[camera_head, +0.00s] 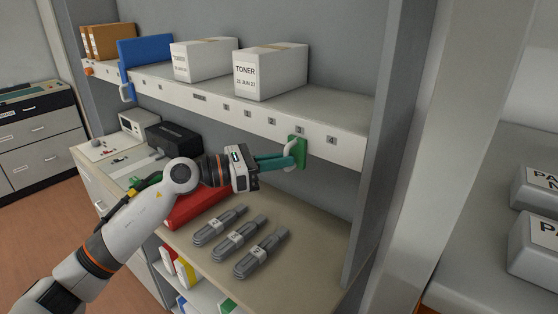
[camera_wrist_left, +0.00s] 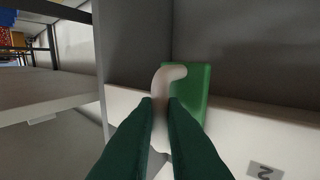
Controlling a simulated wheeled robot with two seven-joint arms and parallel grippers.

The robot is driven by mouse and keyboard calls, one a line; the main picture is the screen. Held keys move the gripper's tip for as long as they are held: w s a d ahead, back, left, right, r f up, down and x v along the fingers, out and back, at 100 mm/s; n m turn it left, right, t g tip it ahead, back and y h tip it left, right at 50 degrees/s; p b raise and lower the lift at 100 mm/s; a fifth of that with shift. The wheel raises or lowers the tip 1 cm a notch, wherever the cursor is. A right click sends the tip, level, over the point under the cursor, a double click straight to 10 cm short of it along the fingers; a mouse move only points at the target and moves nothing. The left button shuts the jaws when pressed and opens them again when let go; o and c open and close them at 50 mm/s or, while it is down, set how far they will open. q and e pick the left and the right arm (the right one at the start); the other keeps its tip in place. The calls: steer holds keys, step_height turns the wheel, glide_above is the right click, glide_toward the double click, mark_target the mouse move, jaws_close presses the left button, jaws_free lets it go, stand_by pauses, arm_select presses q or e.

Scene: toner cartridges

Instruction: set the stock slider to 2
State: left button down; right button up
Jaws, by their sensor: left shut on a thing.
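The stock slider is a green block (camera_head: 301,153) with a white curved handle (camera_head: 290,146), on the front edge of the white shelf (camera_head: 345,150). It sits just below a small number label (camera_head: 299,130) near the right end, which looks like 3. My left gripper (camera_head: 290,160) is shut on the handle. In the left wrist view the fingers (camera_wrist_left: 161,108) close around the white handle, with the green block (camera_wrist_left: 197,85) behind. A label 2 (camera_wrist_left: 265,172) shows at the lower right there, apart from the slider. My right gripper is not in view.
Two white toner boxes (camera_head: 270,72) (camera_head: 203,60) and a blue binder (camera_head: 146,50) stand on the shelf. Below, several grey cable bundles (camera_head: 235,239) and a red item (camera_head: 197,207) lie on the counter. A grey upright panel (camera_head: 385,150) bounds the shelf at right.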

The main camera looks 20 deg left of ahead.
arm_select(q)
steer(key=w+a+b, duration=0.2)
steer(key=a+b, duration=0.3)
steer(key=a, duration=0.2)
steer(key=shift+w+b, duration=0.3)
steer(key=shift+b, duration=0.05)
steer(key=c, duration=1.5)
jaws_free()
